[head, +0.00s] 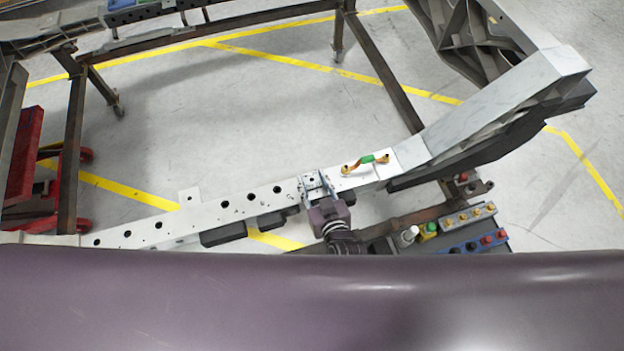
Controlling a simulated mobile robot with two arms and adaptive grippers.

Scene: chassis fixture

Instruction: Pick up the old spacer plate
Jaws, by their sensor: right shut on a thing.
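My right gripper (318,187) reaches up from the bottom centre onto the top of the light grey chassis rail (220,212). It is shut on a small metal piece with holes, which I take to be the old spacer plate (311,178). The plate is at the rail's top face, and the fingers partly hide it. I cannot tell whether it is touching the rail or lifted slightly off it. My left gripper is not in view.
A blue tray of fittings (475,244) and a green-yellow part (428,230) sit at lower right. A red cart (25,155) stands at left. Open floor lies beyond the rail.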

